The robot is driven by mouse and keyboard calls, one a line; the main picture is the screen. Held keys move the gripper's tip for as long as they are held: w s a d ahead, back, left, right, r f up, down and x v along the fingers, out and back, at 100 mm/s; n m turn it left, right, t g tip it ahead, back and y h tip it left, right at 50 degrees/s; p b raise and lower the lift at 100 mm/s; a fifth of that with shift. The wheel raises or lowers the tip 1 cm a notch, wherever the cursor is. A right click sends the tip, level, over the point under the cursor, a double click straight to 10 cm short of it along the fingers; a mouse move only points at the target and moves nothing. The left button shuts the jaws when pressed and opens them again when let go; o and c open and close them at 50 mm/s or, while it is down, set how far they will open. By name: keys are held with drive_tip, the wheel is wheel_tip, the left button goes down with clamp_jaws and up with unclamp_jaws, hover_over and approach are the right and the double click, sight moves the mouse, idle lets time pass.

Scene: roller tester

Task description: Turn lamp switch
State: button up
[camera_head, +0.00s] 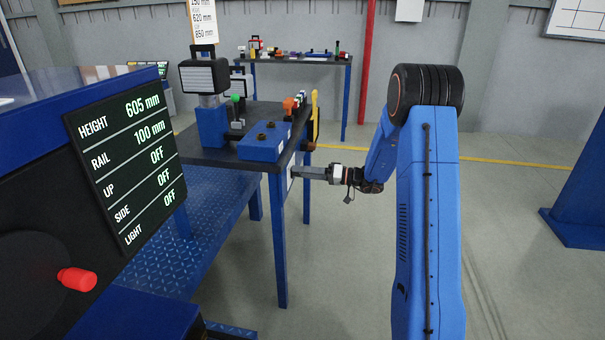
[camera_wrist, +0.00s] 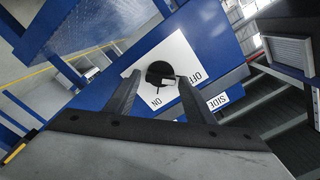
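A round black rotary switch (camera_wrist: 160,72) sits on a white plate (camera_wrist: 168,48) marked ON and OFF in the wrist view. The plate is on a blue panel, and a small label reading SIDE (camera_wrist: 219,101) is near it. My gripper (camera_wrist: 160,78) is open, with one finger on each side of the switch in the picture and a gap to it on both sides. I cannot tell whether the fingertips reach the knob's depth. In the head view my gripper (camera_head: 295,174) is at the table's right side, by the white plate (camera_head: 291,172); the knob is hidden there.
A dark display (camera_head: 128,155) at left reads HEIGHT 605 mm, RAIL 100 mm, and UP, SIDE, LIGHT all OFF. A lamp-like box (camera_head: 205,76) and a blue block (camera_head: 264,142) stand on the table (camera_head: 205,157).

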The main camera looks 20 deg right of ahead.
drive_tip(key=c, duration=0.8)
drive_tip(key=shift+o, duration=0.2)
drive_tip(key=shift+m, duration=0.3)
drive_tip(key=m, duration=1.1)
drive_tip(key=f+m, duration=0.1)
drive_tip(key=m, duration=0.5)
drive_tip(key=shift+m, duration=0.3)
drive_tip(key=o, duration=1.1)
drive_tip(key=shift+c, duration=0.2)
